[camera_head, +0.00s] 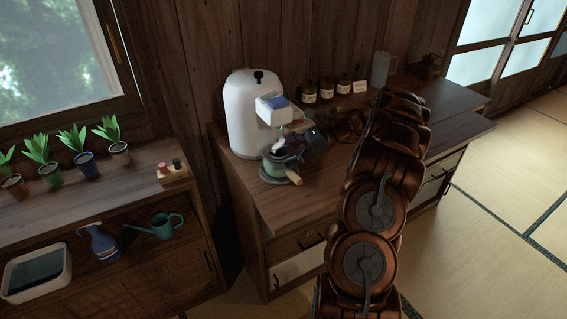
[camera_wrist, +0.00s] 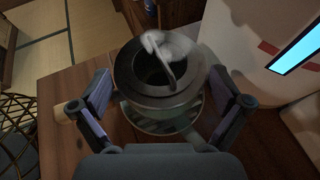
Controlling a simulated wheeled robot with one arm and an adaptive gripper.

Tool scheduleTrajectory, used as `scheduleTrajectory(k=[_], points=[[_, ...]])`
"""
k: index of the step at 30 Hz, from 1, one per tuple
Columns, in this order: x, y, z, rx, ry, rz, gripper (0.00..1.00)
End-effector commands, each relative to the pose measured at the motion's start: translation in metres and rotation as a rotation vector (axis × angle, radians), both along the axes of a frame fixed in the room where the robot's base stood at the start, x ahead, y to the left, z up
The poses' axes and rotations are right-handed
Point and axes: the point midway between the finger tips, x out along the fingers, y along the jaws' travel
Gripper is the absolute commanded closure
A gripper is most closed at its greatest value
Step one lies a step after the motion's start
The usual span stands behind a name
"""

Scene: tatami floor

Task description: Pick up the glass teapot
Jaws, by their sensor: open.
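My gripper (camera_wrist: 160,80) is open, with one finger on each side of the teapot. I cannot tell whether either finger touches it. A whitish blurred shape covers part of the teapot's opening.
The white dispenser (camera_head: 240,115) with a blue screen stands close beside the teapot. Several brown bottles (camera_head: 326,89) and a grey-green pitcher (camera_head: 383,69) stand along the back. The counter's front left is clear.

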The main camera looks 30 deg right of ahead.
Motion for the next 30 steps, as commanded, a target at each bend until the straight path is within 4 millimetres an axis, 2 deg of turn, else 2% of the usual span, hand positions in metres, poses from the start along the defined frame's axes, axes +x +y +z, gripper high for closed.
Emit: scheduleTrajectory(k=[3, 10, 27, 30], points=[[0.0044, 0.0077, -0.0038, -0.003, -0.001, -0.001, 0.00], [0.0050, 0.0085, -0.0047, -0.003, -0.001, -0.002, 0.00], [0.0049, 0.0087, -0.0048, -0.002, -0.001, -0.001, 0.59], [0.0051, 0.0087, -0.0042, -0.001, -0.002, -0.002, 0.65]])
